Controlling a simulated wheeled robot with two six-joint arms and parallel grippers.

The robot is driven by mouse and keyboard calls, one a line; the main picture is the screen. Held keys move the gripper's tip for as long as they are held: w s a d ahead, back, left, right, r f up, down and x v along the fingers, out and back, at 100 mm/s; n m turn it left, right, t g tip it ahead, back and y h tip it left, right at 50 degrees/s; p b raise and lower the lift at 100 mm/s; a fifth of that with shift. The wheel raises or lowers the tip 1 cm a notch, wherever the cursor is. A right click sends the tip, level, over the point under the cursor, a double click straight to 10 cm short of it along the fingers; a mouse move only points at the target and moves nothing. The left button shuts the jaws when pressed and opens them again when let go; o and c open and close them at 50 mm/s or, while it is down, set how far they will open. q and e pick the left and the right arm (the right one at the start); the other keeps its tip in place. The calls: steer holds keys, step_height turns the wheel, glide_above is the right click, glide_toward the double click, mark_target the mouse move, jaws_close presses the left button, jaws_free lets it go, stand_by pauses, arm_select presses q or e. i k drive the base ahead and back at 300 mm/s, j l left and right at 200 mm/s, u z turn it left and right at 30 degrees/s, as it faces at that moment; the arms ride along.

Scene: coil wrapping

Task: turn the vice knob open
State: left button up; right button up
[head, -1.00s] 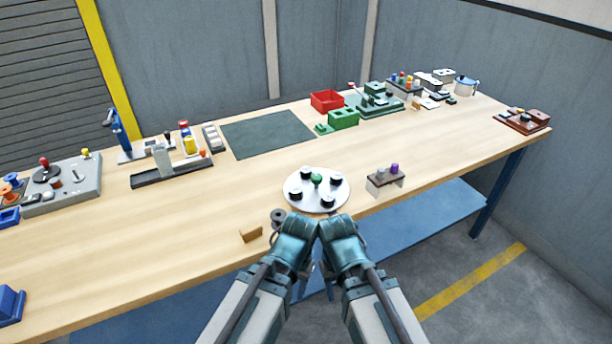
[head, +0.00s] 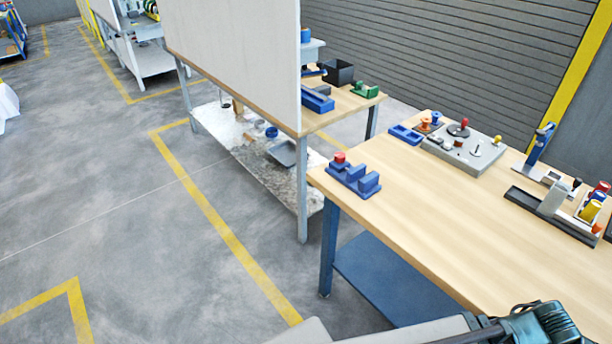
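A blue vice (head: 354,180) sits at the near left corner of the wooden workbench (head: 440,205). A red knob (head: 339,158) stands on its far left end, beside upright blue blocks. My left gripper (head: 552,326) is at the bottom right edge of the head view, well to the right of the vice and apart from it. Its fingertips are cut off or hidden, so its opening does not show. My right gripper is out of view.
A grey board (head: 464,148) with coloured knobs and a blue tray (head: 406,134) lie behind the vice. A blue post stand (head: 541,142) and a dark fixture (head: 555,217) stand at the right. The bench middle is clear. Another bench with a tall white panel (head: 235,55) stands behind.

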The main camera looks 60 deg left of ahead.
mark_target(339, 157)
steer(key=u, duration=1.75)
steer(key=i+j+z, duration=0.15)
steer(key=z, duration=0.55)
steer(key=i+j+z, duration=0.15)
steer(key=j+z, duration=0.15)
steer(key=j, duration=0.3)
steer(key=j+z, duration=0.3)
steer(key=j, duration=0.3)
steer(key=i+j, duration=0.1)
steer(key=j, duration=0.8)
steer(key=i+j+z, duration=0.1)
steer(key=j, duration=0.75)
